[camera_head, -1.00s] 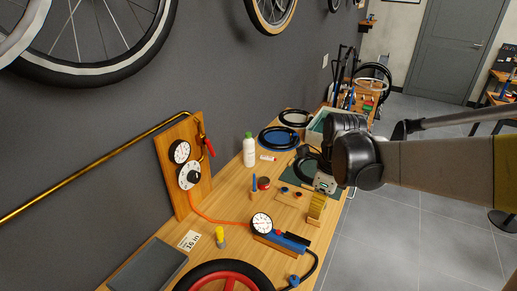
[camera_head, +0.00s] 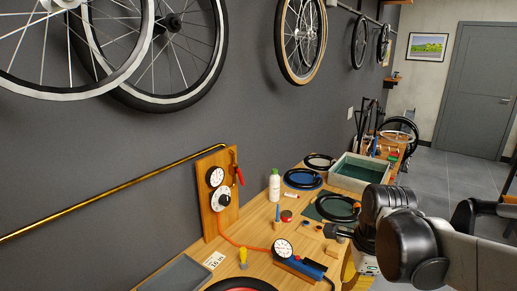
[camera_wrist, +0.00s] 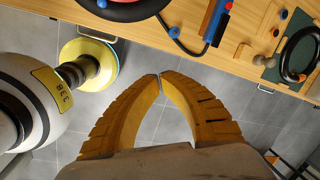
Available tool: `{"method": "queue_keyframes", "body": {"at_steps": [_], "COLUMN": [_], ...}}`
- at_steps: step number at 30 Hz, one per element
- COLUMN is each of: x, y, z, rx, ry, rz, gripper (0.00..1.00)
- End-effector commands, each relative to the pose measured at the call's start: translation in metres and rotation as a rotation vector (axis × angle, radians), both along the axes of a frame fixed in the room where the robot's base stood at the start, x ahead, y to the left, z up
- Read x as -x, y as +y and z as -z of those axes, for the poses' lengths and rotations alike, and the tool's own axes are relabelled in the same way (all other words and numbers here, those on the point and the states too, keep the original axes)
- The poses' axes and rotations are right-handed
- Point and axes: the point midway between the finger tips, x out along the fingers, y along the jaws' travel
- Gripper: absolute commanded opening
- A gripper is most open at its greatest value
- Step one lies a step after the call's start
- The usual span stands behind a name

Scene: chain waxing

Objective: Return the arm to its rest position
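My gripper (camera_wrist: 159,76) shows in the wrist view with its two curved yellow fingers brought together at the tips and nothing between them. Grey floor tiles lie behind the fingers. In the head view only part of its yellow fingers (camera_head: 348,265) shows, at the lower right beside the front edge of the wooden bench (camera_head: 262,240). My arm's dark joints and grey link come in from the right and hide part of the bench's front.
On the bench are a white bottle (camera_head: 274,186), a gauge (camera_head: 283,248) on a blue tool, a green mat (camera_head: 312,212) with a black ring, and a pale green-lined bin (camera_head: 340,181). Wheels (camera_head: 300,38) hang on the wall. The floor (camera_wrist: 135,132) under my gripper looks clear.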

Motion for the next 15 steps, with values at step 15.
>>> {"method": "queue_keyframes", "body": {"at_steps": [15], "x": [0.081], "y": [0.015], "z": [0.04], "rx": [0.517], "ry": [-0.333], "rz": [-1.261], "gripper": [0.0]}}
